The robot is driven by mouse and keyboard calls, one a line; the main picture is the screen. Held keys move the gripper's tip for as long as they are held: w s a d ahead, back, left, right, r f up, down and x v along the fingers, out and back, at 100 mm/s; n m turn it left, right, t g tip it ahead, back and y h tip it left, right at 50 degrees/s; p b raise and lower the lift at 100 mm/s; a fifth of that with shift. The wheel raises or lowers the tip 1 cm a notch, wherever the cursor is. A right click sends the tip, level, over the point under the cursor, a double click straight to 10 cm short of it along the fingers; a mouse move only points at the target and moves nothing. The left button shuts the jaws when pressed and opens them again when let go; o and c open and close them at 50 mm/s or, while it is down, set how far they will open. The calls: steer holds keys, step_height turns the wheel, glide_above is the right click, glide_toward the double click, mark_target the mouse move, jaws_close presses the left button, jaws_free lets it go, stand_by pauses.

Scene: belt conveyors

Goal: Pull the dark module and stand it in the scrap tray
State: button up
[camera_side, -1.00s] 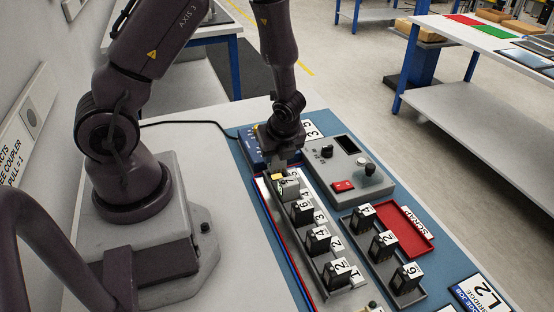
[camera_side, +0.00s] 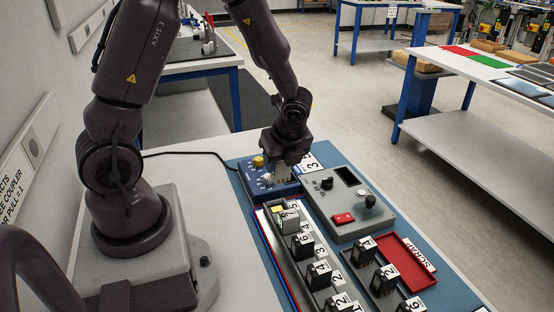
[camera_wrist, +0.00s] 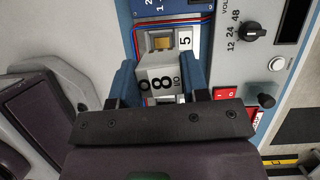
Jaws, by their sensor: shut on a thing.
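My gripper (camera_side: 283,178) is shut, above the far end of the module rail (camera_side: 262,222) and beside the blue unit. In the wrist view its two blue fingers (camera_wrist: 163,80) flank a grey module with a white label marked 8 (camera_wrist: 160,80). In the side view the jaws hide most of what they hold, so its body colour is unclear. A pale piece with a yellow patch (camera_side: 278,209) sits at the far end of the rail. The red scrap tray (camera_side: 408,264) lies to the right, and its visible floor is empty.
Several black modules with white labels stand in the rail. A dark rack (camera_side: 362,283) with more numbered modules lies between rail and scrap tray. A grey control box (camera_side: 347,196) with knobs and a red switch stands right of my gripper. The blue unit (camera_side: 250,180) is behind.

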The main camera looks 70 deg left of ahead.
steer(key=w+d+n+g+h, duration=0.1)
steer(key=w+d+n, duration=0.2)
steer(key=n, duration=0.2)
steer(key=w+d+f+n+g+h, duration=0.1)
steer(key=w+d+n+h, duration=0.1)
steer(key=w+d+n, duration=0.2)
steer(key=w+d+f+n+g+h, duration=0.1)
steer(key=w+d+n, duration=0.3)
steer(key=n, duration=0.4)
steer(key=shift+f+g+h, duration=0.1)
steer(key=shift+g+h, duration=0.3)
steer(key=shift+g, duration=0.2)
steer(key=w+d+n+t+h, duration=0.2)
steer(key=w+d+n, duration=0.2)
steer(key=d+n, duration=0.45)
steer(key=w+d+n+t+h, duration=0.2)
steer(key=w+d+n+t, duration=0.15)
steer(key=d+n, duration=0.5)
steer(key=shift+n+g, duration=0.45)
steer(key=shift+n, duration=0.05)
steer(key=shift+w+a+f, duration=0.15)
steer(key=shift+a+f, duration=0.05)
steer(key=shift+f, duration=1.7)
steer(key=shift+w+a+f, duration=0.1)
steer(key=shift+a+f, duration=0.05)
steer(key=shift+f, duration=1.7)
steer(key=shift+f, duration=0.35)
steer(key=o, duration=1.5)
